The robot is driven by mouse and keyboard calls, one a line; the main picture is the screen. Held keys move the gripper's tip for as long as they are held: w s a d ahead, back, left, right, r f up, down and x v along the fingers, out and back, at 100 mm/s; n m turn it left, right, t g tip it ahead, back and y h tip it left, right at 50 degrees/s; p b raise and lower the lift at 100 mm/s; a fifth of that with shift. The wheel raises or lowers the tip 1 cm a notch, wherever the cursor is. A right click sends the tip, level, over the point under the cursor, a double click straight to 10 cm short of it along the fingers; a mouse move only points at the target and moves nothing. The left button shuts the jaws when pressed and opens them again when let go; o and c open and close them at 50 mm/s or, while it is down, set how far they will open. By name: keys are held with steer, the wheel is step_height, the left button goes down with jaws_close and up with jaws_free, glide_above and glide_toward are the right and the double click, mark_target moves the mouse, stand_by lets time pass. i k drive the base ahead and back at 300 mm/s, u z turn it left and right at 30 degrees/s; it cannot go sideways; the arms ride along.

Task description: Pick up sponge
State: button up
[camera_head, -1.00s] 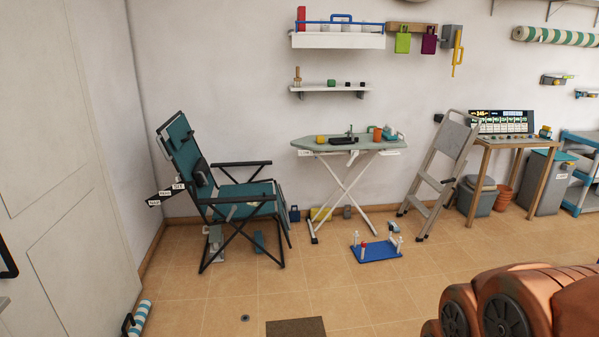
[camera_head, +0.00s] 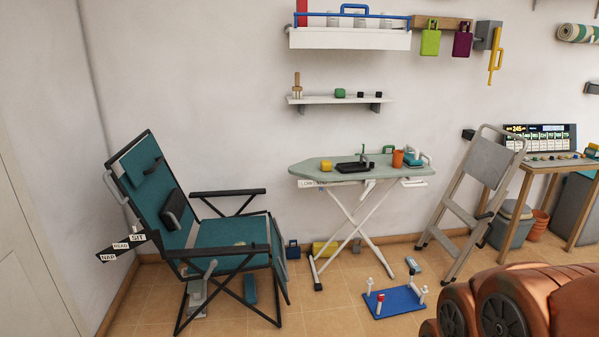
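No object is clearly recognisable as the sponge. A small yellow block (camera_head: 326,166) lies on the left part of the ironing board (camera_head: 310,168); it is too small to tell whether it is a sponge. A dark tray-like item (camera_head: 352,167), an orange cup (camera_head: 397,159) and a teal-and-white item, perhaps an iron (camera_head: 415,157), are also on the board. My gripper is not in view; only copper-coloured parts of my own arm show at the lower right.
A teal folding chair (camera_head: 235,232) stands left of the board. A blue pegged base (camera_head: 396,303) lies on the floor in front. A grey stepladder (camera_head: 487,165) and a wooden table (camera_head: 550,163) stand to the right. Shelves (camera_head: 340,99) hang above. Some tiled floor is clear.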

mark_target(326, 166)
steer(key=i, duration=1.1)
steer(key=z, duration=2.8)
steer(key=i, duration=0.5)
steer(key=u, duration=3)
